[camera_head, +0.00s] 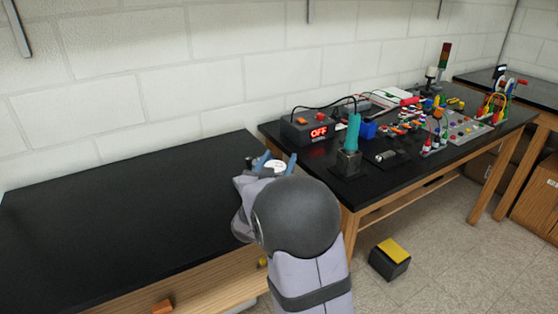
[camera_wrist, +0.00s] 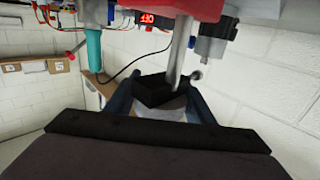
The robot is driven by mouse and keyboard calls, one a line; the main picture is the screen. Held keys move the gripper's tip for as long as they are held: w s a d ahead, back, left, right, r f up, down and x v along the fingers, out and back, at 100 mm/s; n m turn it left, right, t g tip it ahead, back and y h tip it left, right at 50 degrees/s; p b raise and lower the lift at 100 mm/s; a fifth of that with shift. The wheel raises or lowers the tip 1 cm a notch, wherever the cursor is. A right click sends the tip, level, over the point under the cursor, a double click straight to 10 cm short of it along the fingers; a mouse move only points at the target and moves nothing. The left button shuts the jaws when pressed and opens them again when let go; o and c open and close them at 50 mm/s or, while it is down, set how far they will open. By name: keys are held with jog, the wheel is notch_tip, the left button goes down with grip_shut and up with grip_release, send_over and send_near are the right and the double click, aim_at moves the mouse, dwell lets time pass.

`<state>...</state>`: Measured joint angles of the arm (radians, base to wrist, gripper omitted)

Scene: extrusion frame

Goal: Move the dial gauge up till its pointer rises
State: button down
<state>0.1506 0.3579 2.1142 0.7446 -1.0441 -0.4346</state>
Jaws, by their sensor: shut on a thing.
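The dial gauge (camera_head: 275,166) shows in the head view as a small white round face between the blue fingers of my gripper (camera_head: 273,161). My gripper is shut on it. In the wrist view my blue fingers (camera_wrist: 161,104) stand either side of a dark block (camera_wrist: 155,89), which seems to be part of the gauge. A metal rod (camera_wrist: 179,50) runs beside or in front of this block; I cannot tell whether they touch. The pointer and the scale are too small to read. My wrist hides what lies below the gauge in the head view.
The black bench (camera_head: 110,225) at left is largely clear. A yellow-topped box (camera_head: 391,258) is on the floor.

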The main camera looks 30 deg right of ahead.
jog(key=shift+w+f+b, duration=0.2)
jog(key=shift+f+b, duration=0.6)
jog(key=shift+f, duration=0.2)
jog(key=shift+w, duration=0.45)
dwell(5.9)
